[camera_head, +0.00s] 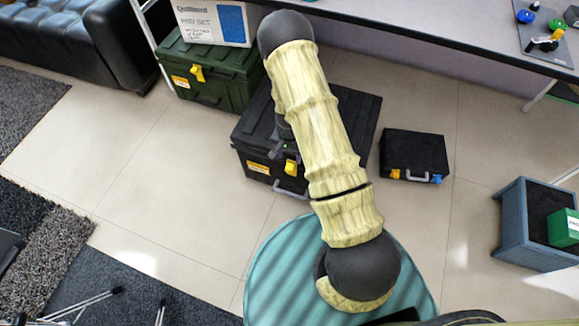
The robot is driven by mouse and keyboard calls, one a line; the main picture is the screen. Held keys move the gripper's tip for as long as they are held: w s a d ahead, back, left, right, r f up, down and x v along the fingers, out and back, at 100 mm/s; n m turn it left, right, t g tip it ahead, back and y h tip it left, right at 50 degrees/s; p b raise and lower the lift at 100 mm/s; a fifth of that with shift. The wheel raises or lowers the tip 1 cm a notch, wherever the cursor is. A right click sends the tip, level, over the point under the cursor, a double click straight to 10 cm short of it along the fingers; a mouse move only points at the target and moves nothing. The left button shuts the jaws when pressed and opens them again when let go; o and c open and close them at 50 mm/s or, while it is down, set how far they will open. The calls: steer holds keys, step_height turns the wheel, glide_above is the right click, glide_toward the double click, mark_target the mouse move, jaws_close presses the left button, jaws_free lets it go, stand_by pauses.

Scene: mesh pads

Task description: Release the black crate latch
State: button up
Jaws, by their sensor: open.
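The black crate (355,117) stands on the floor near the middle, partly hidden behind my arm. Its yellow latch (291,168) is on the front face, near the top edge, left of my arm. A yellow label (258,168) and a grey handle (290,188) are also on that face. My gripper (285,147) is a small dark shape over the crate's front part, just above the latch in the picture. It is partly hidden by my arm and open. I cannot tell whether it touches the latch.
A green crate (240,68) with a yellow latch and a white box on top stands at back left. A small black case (414,152) lies to the right. A table (420,22) spans the back. A blue-grey bin (520,220) stands far right.

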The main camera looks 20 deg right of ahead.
mark_target(289, 167)
step_height(289, 167, down, 6)
steer(key=shift+f+b, duration=0.25)
steer(key=shift+b, duration=0.6)
steer(key=shift+c, duration=0.4)
jaws_close()
